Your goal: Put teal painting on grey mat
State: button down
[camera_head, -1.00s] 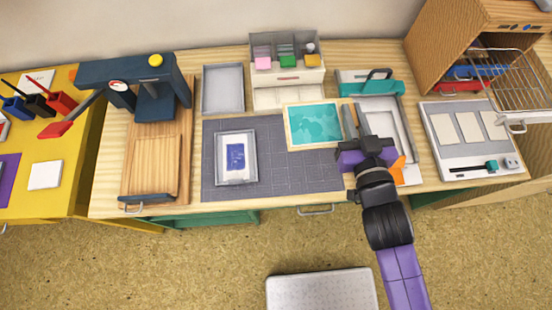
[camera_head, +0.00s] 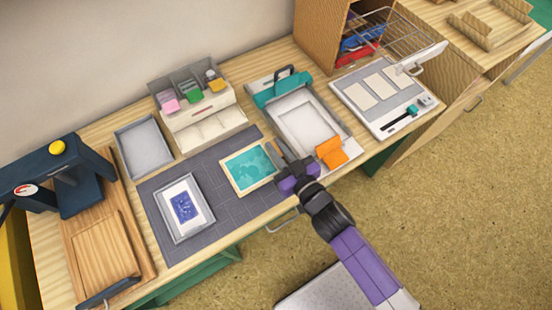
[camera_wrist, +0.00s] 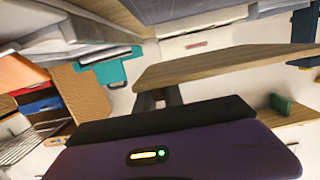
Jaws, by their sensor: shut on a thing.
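The teal painting (camera_head: 250,168) has a light wood frame and shows in the head view over the right part of the grey mat (camera_head: 215,213). My gripper (camera_head: 280,160) is shut on the painting's right edge. In the wrist view the painting's wooden frame (camera_wrist: 225,63) shows edge-on, in front of my gripper (camera_wrist: 160,98). From the head view I cannot tell whether the painting touches the mat or is held above it.
A grey tray with a blue picture (camera_head: 208,222) lies on the mat to the left. A grey tray with white sheets (camera_head: 312,110) and an orange block (camera_head: 331,153) are to the right. A drawer box (camera_head: 205,120) stands behind. A wooden press board (camera_head: 95,250) is at far left.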

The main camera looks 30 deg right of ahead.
jog(key=shift+f+b, duration=0.5)
jog(key=shift+f, duration=2.65)
jog(key=shift+f+b, duration=0.5)
jog(key=shift+f, duration=0.15)
jog(key=c, duration=1.5)
grip_release()
jog(key=shift+o, duration=0.2)
